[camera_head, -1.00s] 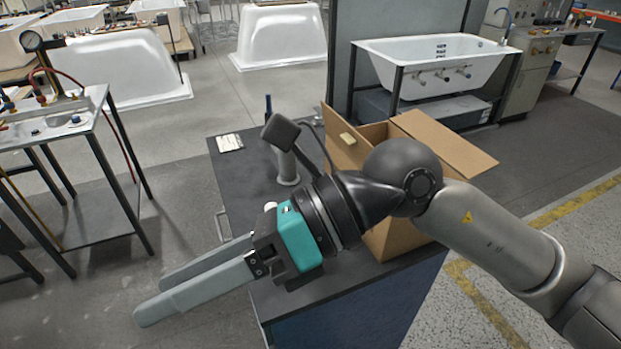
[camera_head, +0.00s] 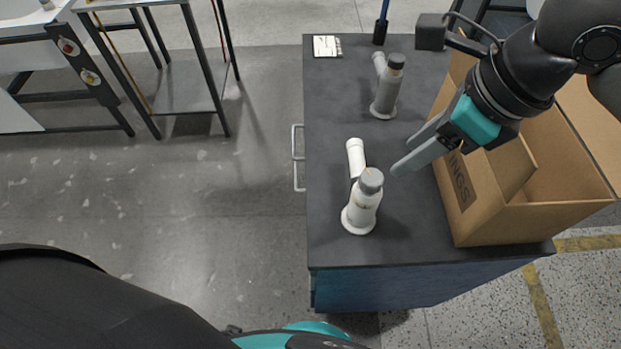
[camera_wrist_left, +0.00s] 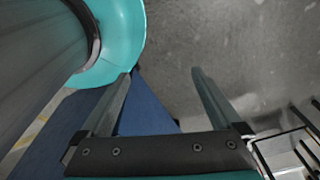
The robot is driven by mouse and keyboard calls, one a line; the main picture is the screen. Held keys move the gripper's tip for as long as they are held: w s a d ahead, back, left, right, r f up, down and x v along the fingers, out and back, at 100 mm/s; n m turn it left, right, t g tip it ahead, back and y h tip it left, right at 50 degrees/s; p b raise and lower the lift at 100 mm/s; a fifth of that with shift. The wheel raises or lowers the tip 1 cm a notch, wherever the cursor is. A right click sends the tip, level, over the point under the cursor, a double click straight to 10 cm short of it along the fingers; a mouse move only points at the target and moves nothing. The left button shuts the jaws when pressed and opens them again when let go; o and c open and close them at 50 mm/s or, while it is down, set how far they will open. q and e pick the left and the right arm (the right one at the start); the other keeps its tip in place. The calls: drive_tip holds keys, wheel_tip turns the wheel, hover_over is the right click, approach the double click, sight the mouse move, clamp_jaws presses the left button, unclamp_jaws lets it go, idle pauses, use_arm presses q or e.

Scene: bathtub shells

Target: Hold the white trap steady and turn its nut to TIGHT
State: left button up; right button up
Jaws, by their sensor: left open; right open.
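The white trap (camera_head: 362,203) stands on the dark bench top (camera_head: 335,110). It has a grey nut on top and a white side pipe slanting back and left; any TIGHT mark is too small to read. My right gripper (camera_head: 405,156) is open and empty, its fingers reaching in from the right, behind and right of the trap and apart from it. My left gripper (camera_wrist_left: 163,74) is open and empty in the left wrist view, above the floor and the blue bench side. In the head view only its teal housing shows at the bottom edge; its fingers are hidden.
A grey trap (camera_head: 386,92) stands farther back on the bench. An open cardboard box (camera_head: 480,208) fills the right side, close to my right gripper. A white card (camera_head: 327,46) lies at the back left. The bench's left edge has a drawer handle (camera_head: 297,157).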

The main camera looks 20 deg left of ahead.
use_arm(q)
drive_tip(key=w+a+r+n+t+h, duration=0.1)
drive_tip(key=w+a+r+n+t, duration=0.15)
drive_tip(key=w+r+n, duration=0.6)
drive_tip(key=w+a+r+n+t+h, duration=0.15)
drive_tip(key=w+a+r+n, duration=0.3)
drive_tip(key=w, duration=0.65)
drive_tip(key=w+d+r+n+t+h, duration=0.1)
drive_tip(key=w+d+r+n, duration=0.15)
drive_tip(key=r, duration=0.35)
drive_tip(key=w+d+r+n+t+h, duration=0.1)
drive_tip(key=w+d+r+n+t, duration=0.1)
drive_tip(key=w+r+n, duration=0.3)
drive_tip(key=d+r+h, duration=0.3)
drive_tip(key=d+r, duration=0.1)
drive_tip(key=r, duration=0.4)
drive_tip(key=n+g+h, duration=0.2)
drive_tip(key=n+h, duration=0.2)
approach(378, 195)
drive_tip(key=w+d+f, duration=0.4)
drive_tip(key=d+f, duration=0.1)
drive_tip(key=w+d+f, duration=0.2)
drive_tip(key=d, duration=0.1)
drive_tip(key=shift+w+d+f, duration=0.1)
drive_tip(key=shift+w+f, duration=0.2)
drive_tip(key=shift+w, duration=0.05)
